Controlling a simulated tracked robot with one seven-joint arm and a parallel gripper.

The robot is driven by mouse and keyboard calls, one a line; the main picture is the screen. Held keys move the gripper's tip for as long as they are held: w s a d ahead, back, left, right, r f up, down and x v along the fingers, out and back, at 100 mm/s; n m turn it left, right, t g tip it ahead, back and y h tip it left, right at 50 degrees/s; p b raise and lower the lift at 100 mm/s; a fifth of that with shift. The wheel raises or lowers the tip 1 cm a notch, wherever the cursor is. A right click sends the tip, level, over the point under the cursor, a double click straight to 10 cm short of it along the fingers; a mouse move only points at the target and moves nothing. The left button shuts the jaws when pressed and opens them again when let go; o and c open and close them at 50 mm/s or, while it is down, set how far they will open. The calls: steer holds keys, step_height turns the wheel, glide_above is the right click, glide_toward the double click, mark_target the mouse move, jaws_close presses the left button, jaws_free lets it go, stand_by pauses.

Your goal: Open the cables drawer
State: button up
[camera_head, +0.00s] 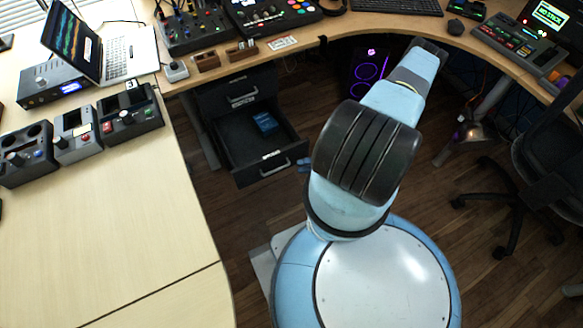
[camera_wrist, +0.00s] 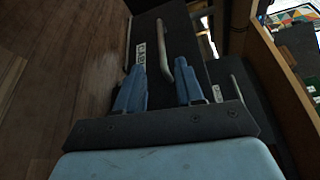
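The cables drawer (camera_head: 250,174) stands pulled out under the desk, with a blue item (camera_head: 264,122) inside. In the wrist view, a label reading roughly "CABL" (camera_wrist: 141,58) is on a dark front beside a light bar handle (camera_wrist: 164,42). The drawer's handle (camera_head: 276,170) also shows in the head view. My gripper (camera_wrist: 160,80) has its two blue fingers spread apart. The handle lies between them in the picture; I see no finger closed on it. In the head view my arm hides most of the gripper, and only small blue bits show beside the drawer's right end.
A closed drawer with a handle (camera_head: 242,98) sits above the open one. Another handle (camera_wrist: 127,45) shows lower down in the wrist view. The desk edge (camera_head: 225,68) overhangs the drawers. An office chair (camera_head: 545,150) stands at the right, with open wooden floor (camera_head: 430,190) between.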

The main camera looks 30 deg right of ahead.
steer(key=shift+v, duration=2.3)
